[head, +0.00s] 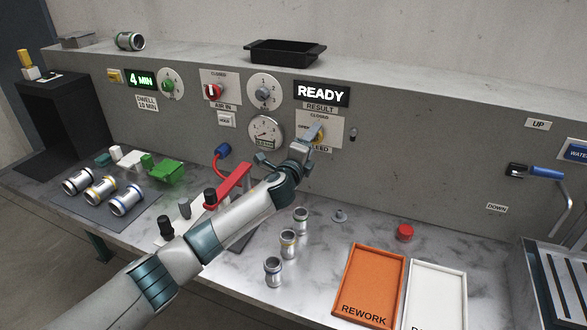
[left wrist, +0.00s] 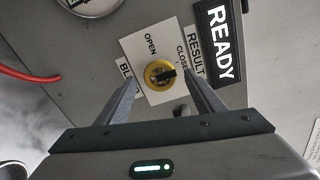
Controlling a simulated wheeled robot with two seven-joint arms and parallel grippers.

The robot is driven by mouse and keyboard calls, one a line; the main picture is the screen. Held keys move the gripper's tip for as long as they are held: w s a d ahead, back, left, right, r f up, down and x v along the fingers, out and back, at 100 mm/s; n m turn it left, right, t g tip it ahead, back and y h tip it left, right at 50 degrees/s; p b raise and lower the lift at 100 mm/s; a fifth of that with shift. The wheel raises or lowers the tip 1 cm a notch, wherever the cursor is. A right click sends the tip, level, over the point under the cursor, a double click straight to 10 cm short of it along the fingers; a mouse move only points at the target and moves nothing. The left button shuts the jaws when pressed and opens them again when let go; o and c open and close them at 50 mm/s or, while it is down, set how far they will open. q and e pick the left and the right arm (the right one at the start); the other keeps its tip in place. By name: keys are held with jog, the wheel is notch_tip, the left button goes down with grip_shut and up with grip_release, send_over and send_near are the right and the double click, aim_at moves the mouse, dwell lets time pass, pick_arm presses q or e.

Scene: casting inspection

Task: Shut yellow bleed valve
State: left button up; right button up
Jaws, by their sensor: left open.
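In the head view the valve (head: 318,137) is partly hidden by my left gripper (head: 309,138). The gripper is open in front of the plate; in the left wrist view its fingers (left wrist: 163,84) appear on either side of the knob. Contact with it cannot be seen. My right gripper is not in view.
The lit READY display (head: 321,94) is above the plate, with a gauge (head: 265,133) to its left. A blue-handled lever (head: 537,172) is at right.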

pick_arm(q)
jog(key=b+v, duration=0.3)
jog(key=v, duration=1.3)
jog(key=shift+s, duration=0.1)
